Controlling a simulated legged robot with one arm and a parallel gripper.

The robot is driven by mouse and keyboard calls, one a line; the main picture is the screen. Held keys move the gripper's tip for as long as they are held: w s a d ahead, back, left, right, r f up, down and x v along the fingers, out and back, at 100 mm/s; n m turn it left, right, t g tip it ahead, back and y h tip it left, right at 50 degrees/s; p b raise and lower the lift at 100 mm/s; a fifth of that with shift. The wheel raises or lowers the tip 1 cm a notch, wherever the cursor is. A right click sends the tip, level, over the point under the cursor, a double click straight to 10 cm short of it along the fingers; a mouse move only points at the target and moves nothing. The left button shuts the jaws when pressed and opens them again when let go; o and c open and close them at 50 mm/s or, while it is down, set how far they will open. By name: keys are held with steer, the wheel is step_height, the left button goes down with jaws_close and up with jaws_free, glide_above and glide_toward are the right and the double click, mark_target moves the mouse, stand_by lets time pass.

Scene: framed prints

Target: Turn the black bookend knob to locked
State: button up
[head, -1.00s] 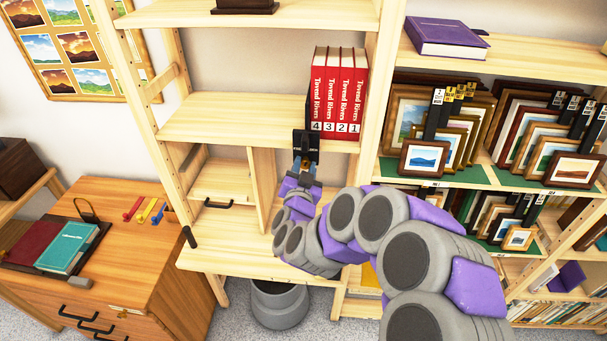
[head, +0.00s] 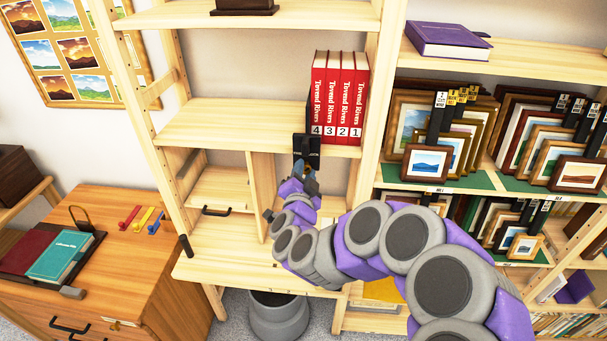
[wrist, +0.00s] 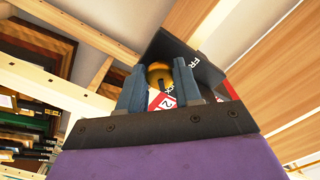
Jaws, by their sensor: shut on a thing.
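The black bookend (head: 307,143) stands at the left end of a row of red books (head: 340,97) on the middle shelf, its front plate at the shelf edge. In the wrist view the black bookend (wrist: 192,62) is close ahead, with partly hidden white lettering. A round brass-coloured knob (wrist: 160,76) with a dark slot sits between my two fingers. My gripper (head: 306,172) is at the bookend's front, and in the wrist view my gripper (wrist: 158,88) is shut on the knob. The knob is hidden in the head view. I cannot read its lock position.
Shelf posts (head: 376,110) stand close to the right of the books. A lower cabinet section (head: 222,190) with a black handle is below left. Framed prints (head: 430,162) fill the right-hand shelves. A grey bin (head: 278,318) stands on the floor. The middle shelf is bare left of the bookend.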

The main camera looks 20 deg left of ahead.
steer(key=shift+f, duration=0.2)
steer(key=o, duration=1)
steer(key=shift+o, duration=0.2)
steer(key=shift+r, duration=0.1)
steer(key=b+v, duration=0.4)
steer(key=v, duration=0.8)
steer(key=shift+b, duration=0.4)
steer(key=shift+w, duration=0.1)
